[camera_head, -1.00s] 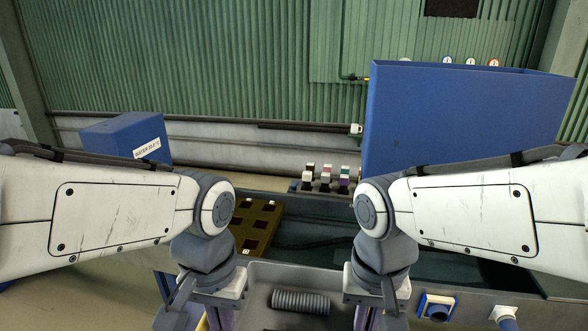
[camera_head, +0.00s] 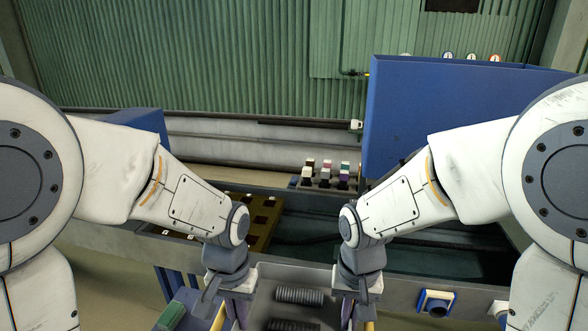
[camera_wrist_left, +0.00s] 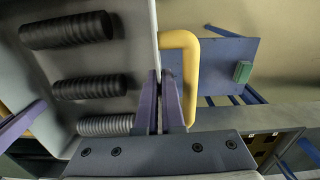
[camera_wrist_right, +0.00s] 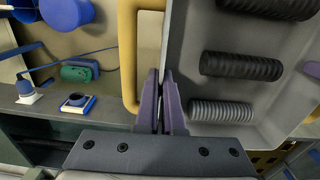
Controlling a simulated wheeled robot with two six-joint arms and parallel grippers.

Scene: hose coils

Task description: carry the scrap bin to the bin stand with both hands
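The grey scrap bin (camera_head: 264,302) is low in the head view, between my two grippers. Ribbed hose coils lie in it, grey and black. Its inside also shows in the left wrist view (camera_wrist_left: 68,67) and the right wrist view (camera_wrist_right: 190,45). My left gripper (camera_head: 238,312) is shut on the bin's side wall, beside a yellow handle (camera_wrist_left: 190,75). My right gripper (camera_head: 347,312) is shut on the opposite wall, beside the other yellow handle (camera_wrist_right: 128,60). A blue-topped stand (camera_wrist_left: 222,62) with a green block is beyond the left handle; I cannot tell whether it is the bin stand.
A long grey tank (camera_head: 410,255) lies across beyond the bin, with a brown holed rack (camera_head: 262,215) at its left. A large blue box (camera_head: 440,115) stands behind at right. A blue-framed fitting (camera_head: 437,302) is on the tank's near side. A green block (camera_wrist_left: 243,71) sits on the blue top.

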